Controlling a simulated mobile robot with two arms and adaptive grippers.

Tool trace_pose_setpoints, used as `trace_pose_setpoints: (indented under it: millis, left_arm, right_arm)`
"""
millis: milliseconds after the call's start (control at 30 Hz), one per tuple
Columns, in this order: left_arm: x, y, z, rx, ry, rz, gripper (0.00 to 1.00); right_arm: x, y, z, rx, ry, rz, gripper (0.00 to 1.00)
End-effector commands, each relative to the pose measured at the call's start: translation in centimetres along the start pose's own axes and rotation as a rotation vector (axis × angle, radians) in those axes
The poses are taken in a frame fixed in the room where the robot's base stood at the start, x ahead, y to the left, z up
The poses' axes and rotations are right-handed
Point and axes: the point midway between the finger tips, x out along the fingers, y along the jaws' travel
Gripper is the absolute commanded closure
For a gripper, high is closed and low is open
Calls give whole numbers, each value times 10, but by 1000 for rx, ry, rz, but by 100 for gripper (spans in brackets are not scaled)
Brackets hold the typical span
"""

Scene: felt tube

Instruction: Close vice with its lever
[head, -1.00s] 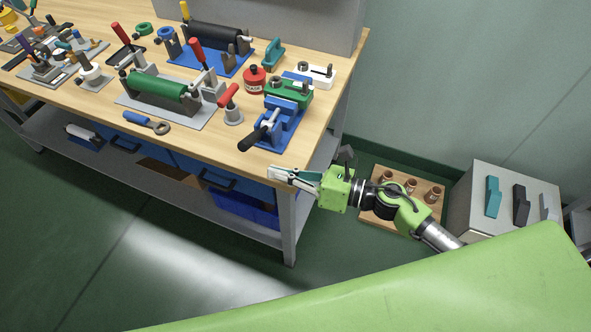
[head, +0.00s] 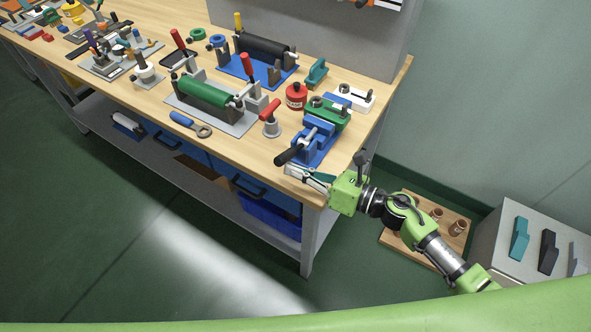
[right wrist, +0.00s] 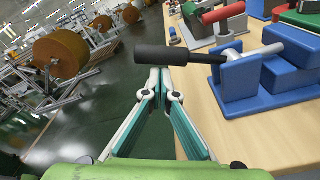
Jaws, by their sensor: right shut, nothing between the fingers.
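The blue vice (head: 318,138) stands near the right front corner of the wooden bench. Its lever has a black handle (head: 290,154) that points toward the front edge. In the right wrist view the blue vice (right wrist: 255,85) is at the right, and the black handle (right wrist: 180,55) reaches left across the picture, just past my fingertips. My right gripper (head: 292,170) is shut and empty, just in front of and below the handle at the bench edge; its fingertips also show in the wrist view (right wrist: 158,72). I cannot tell whether they touch the handle. My left gripper is not in view.
A green block-like device (head: 327,111) stands right behind the vice. A red-topped grey stand (head: 271,122) and a red can (head: 296,96) are to its left. Open floor lies before the bench.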

Motion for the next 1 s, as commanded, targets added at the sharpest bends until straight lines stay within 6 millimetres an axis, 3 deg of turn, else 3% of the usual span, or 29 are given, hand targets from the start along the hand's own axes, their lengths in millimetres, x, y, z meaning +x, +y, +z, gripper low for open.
trace_pose_setpoints:
  millis: [667, 1000]
  left_arm:
    - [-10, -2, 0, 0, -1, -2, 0]
    - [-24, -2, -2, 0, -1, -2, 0]
  right_arm:
    - [-2, 3, 18, 140, -3, 15, 100]
    - [-4, 2, 47, 405, -2, 43, 100]
